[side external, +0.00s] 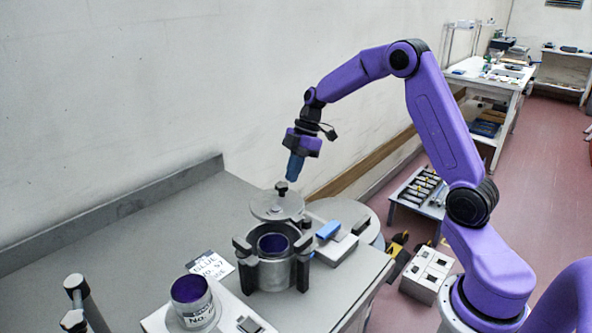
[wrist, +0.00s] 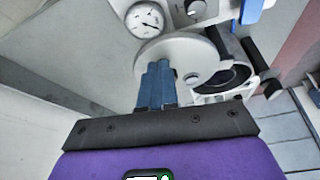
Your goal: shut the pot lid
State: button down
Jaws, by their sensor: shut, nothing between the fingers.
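The pot (side external: 270,272) is a grey metal cylinder with dark clamps around it, standing on the bench with its mouth uncovered and purple inside. Its pale round lid (side external: 272,207) stands open behind the mouth, with a dark knob (side external: 281,187) at its upper part. The wrist view shows the lid (wrist: 205,50) partly covering the sight of the pot's dark mouth (wrist: 228,76). My gripper (side external: 293,178) has blue fingers, shut and empty, just above the knob; contact cannot be told. In the wrist view the fingers (wrist: 157,72) overlap the lid's left part.
A labelled can (side external: 196,310) with purple contents stands in front left of the pot. A blue-topped white block (side external: 328,231) sits close at its right. A dial gauge (wrist: 145,20) shows beyond the lid. The grey bench (side external: 110,265) is largely clear at left, bounded by a raised back edge.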

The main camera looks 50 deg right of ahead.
aim_at(256, 201)
jog(key=shift+w+a, duration=0.1)
jog(key=shift+w+a+n, duration=0.2)
jog(key=shift+n, duration=0.2)
jog(key=shift+w+a+n+g, duration=0.5)
jog(key=shift+w+a+n, duration=0.1)
jog(key=shift+a+n, duration=0.25)
jog(key=a+n+g, duration=0.1)
jog(key=a+n, duration=0.1)
jog(key=w+a+n+g, duration=0.1)
jog(key=a+n, duration=0.2)
jog(key=a+n+h, duration=0.1)
jog(key=a+n, duration=0.2)
jog(key=shift+w+a+g, duration=0.1)
jog(key=shift+w+g, duration=0.25)
jog(key=shift+g, duration=0.05)
jog(key=s+a+n, duration=0.2)
jog(key=s+a, duration=0.3)
jog(key=a, duration=0.3)
jog(key=shift+s+a+g+h, duration=0.25)
jog(key=shift+a+g+h, duration=0.05)
jog(key=shift+h, duration=0.1)
